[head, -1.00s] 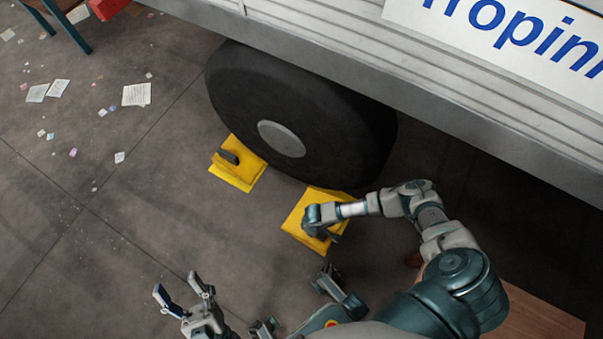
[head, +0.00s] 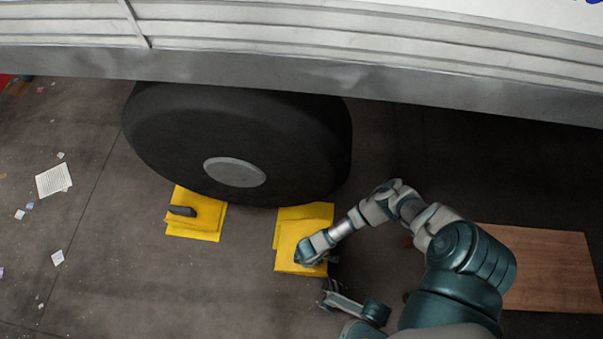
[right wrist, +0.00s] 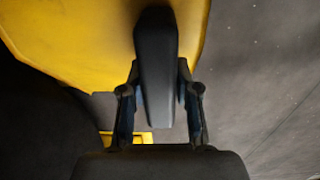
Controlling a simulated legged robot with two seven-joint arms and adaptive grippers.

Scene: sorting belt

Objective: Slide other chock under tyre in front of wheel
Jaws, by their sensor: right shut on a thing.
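The black tyre (head: 270,135) with a grey hub stands under the vehicle's side in the head view. One yellow chock (head: 208,212) with a dark handle lies at the tyre's lower left. The other yellow chock (head: 290,228) lies at its lower right, its far end close against the tyre; actual contact cannot be told. My right gripper (head: 312,256) is over this chock's near part. In the right wrist view its fingers (right wrist: 160,105) are shut on the dark handle (right wrist: 156,60) of the yellow chock (right wrist: 75,35).
The vehicle's white side and grey lower edge (head: 250,78) overhang the tyre. A wooden board (head: 545,265) lies at the right. Papers (head: 54,180) are scattered on the left floor. The floor in front of the chocks is mostly clear.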

